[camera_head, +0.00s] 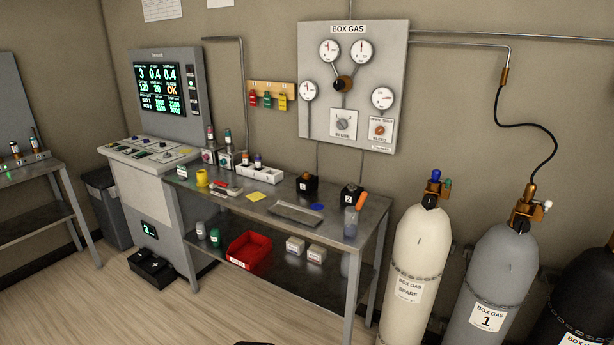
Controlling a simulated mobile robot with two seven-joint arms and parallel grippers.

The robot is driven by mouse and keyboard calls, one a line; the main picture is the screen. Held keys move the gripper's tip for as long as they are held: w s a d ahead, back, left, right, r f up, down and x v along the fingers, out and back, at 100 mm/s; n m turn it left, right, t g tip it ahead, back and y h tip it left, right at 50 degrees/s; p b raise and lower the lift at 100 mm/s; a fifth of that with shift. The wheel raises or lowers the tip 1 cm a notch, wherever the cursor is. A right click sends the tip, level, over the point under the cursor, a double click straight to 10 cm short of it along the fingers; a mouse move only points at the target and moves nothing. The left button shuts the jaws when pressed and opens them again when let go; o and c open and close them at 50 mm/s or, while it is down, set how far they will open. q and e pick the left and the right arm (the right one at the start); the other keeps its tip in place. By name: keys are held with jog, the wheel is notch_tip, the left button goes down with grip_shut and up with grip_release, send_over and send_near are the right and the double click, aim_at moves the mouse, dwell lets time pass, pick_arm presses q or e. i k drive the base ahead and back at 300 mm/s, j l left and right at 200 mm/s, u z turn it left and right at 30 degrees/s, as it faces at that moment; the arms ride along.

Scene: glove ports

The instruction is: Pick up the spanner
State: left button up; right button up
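I cannot make out a spanner for certain in the head view. A metal workbench (335,232) stands against the wall with small items on top. A flat grey tray (295,214) lies near its front edge, and I cannot tell whether anything lies in it. An orange-handled thing (361,200) stands up at the bench's right end, by a bluish clear container (351,222); its kind is unclear. A small red and grey item (226,189) lies further left. Neither of my grippers is in view.
Gas cylinders, one cream (418,250) and one grey (495,265), stand right of the bench. A red bin (248,252) sits on its lower shelf. A control console (165,200) adjoins it at left.

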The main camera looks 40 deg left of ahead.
aim_at(224, 184)
jog(key=u, duration=1.75)
